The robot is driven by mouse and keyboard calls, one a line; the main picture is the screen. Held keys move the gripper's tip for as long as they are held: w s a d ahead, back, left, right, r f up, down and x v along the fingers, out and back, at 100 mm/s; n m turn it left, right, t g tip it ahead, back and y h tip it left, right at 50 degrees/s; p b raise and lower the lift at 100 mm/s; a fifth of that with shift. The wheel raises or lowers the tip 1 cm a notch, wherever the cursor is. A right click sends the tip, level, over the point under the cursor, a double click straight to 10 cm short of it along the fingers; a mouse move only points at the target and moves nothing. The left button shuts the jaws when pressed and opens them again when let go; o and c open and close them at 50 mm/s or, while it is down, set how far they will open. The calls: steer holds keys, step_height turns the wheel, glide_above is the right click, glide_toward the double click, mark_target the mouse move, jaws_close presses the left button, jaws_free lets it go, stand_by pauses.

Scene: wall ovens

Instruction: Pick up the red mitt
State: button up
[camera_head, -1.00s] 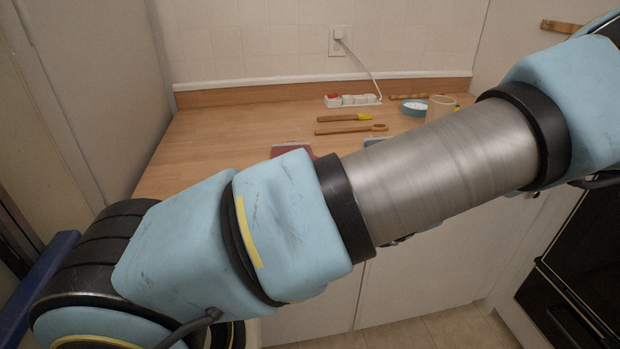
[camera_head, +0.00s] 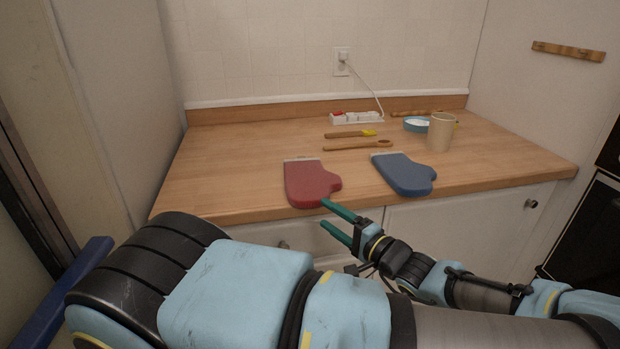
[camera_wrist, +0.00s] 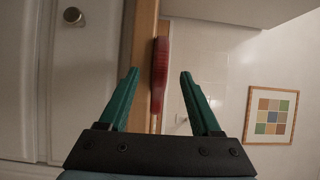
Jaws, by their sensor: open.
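The red mitt (camera_head: 309,182) lies flat on the wooden counter, close to its front edge, with its pale cuff toward the back. In the wrist view the red mitt (camera_wrist: 160,72) shows edge-on, ahead of and between the fingers. My gripper (camera_head: 325,216) has green fingers spread apart and empty, at the counter's front edge just in front of the mitt. In the head view one fingertip overlaps the mitt's near edge; I cannot tell if it touches. My gripper (camera_wrist: 158,75) also shows open in the wrist view.
A blue mitt (camera_head: 404,174) lies to the right on the counter (camera_head: 235,165). Behind are wooden utensils (camera_head: 357,145), a beige cup (camera_head: 441,132), a blue bowl (camera_head: 416,124) and a power strip (camera_head: 357,118). Cabinet doors with knobs (camera_head: 531,204) are below. The counter's left part is clear.

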mark_target(312, 206)
steer(key=p+x, duration=0.1)
steer(key=x, duration=0.1)
steer(key=p+x, duration=0.1)
steer(key=x, duration=0.1)
steer(key=shift+s+a+r, duration=0.2)
steer(key=shift+w+a+f, duration=0.2)
steer(key=shift+w, duration=0.15)
jaws_close()
